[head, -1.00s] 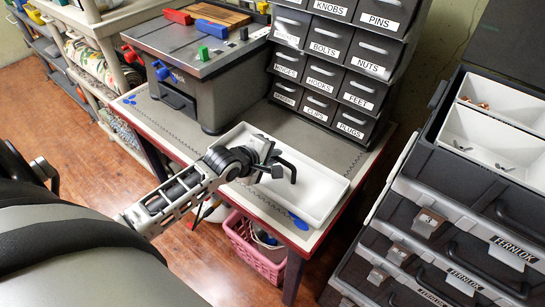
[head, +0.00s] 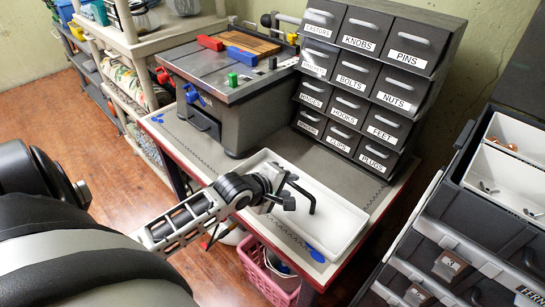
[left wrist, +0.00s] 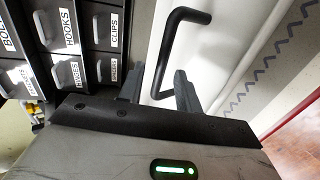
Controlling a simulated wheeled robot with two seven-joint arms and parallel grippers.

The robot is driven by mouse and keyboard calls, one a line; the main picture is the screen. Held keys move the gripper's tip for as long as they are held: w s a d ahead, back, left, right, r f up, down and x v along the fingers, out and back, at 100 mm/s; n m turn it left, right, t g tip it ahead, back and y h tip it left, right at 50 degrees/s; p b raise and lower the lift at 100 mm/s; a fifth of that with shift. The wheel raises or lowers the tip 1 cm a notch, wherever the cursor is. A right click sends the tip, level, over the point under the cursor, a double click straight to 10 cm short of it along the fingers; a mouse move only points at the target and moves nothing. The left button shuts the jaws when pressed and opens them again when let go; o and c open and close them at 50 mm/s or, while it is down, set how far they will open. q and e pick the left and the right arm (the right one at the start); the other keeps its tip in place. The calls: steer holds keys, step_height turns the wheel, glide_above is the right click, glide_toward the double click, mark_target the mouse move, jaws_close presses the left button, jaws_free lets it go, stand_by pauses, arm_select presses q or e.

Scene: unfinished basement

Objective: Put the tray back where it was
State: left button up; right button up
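The long white tray (head: 340,215) lies on the grey workbench top (head: 215,160), in front of the drawer unit, near the bench's front edge. My right gripper is not in view.
A black labelled drawer unit (head: 358,95) stands behind the tray, and a grey machine (head: 235,85) stands left of it. Blue marks (head: 316,254) lie on the bench. A pink basket (head: 262,270) is below. Toolboxes (head: 450,225) stand right.

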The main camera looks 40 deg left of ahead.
arm_select(q)
steer(key=d+v, duration=0.1)
steer(key=v, duration=0.8)
steer(key=s+d+f+m, duration=0.3)
steer(key=d+f+m, duration=0.1)
steer(key=d+m, duration=0.1)
steer(key=s+d+f+m+h, duration=0.1)
steer(key=s+d+f+m, duration=0.2)
steer(key=m, duration=0.5)
steer(key=s+d+f+m+g, duration=0.1)
steer(key=s+d+f+m, duration=0.2)
steer(key=d+m, duration=0.3)
steer(key=shift+s+d+f+m+p, duration=0.1)
steer(key=shift+d+f+m+p, duration=0.25)
steer(key=shift+f, duration=0.55)
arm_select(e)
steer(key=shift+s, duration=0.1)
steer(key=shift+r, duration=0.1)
